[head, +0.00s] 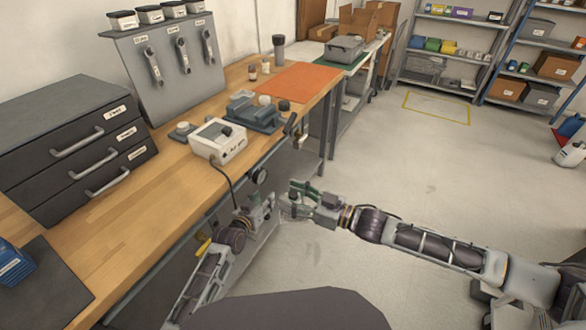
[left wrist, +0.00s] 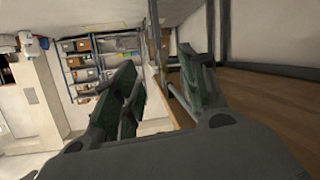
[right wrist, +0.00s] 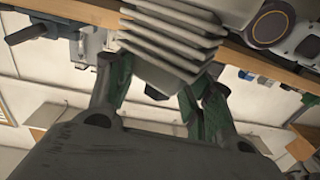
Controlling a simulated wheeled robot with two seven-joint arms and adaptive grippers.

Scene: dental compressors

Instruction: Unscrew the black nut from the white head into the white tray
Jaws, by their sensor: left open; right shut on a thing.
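My right gripper (head: 294,201) is in front of the bench edge. In the right wrist view its green-padded fingers (right wrist: 160,95) are closed on a pale ribbed block, which I take as the white head (right wrist: 175,38). A small dark piece (right wrist: 156,92) shows under the ribs between the fingers; I cannot tell whether it is the black nut. My left gripper (head: 264,208) is close beside the right one, low by the bench front. In the left wrist view its fingers (left wrist: 160,85) are apart with nothing between them. I cannot make out a white tray.
On the bench are a white box device (head: 218,140) with a cable, a blue-grey fixture (head: 252,115), an orange mat (head: 300,82), a black drawer unit (head: 75,140) and a tool rack (head: 180,60). Free floor (head: 420,170) lies to the right.

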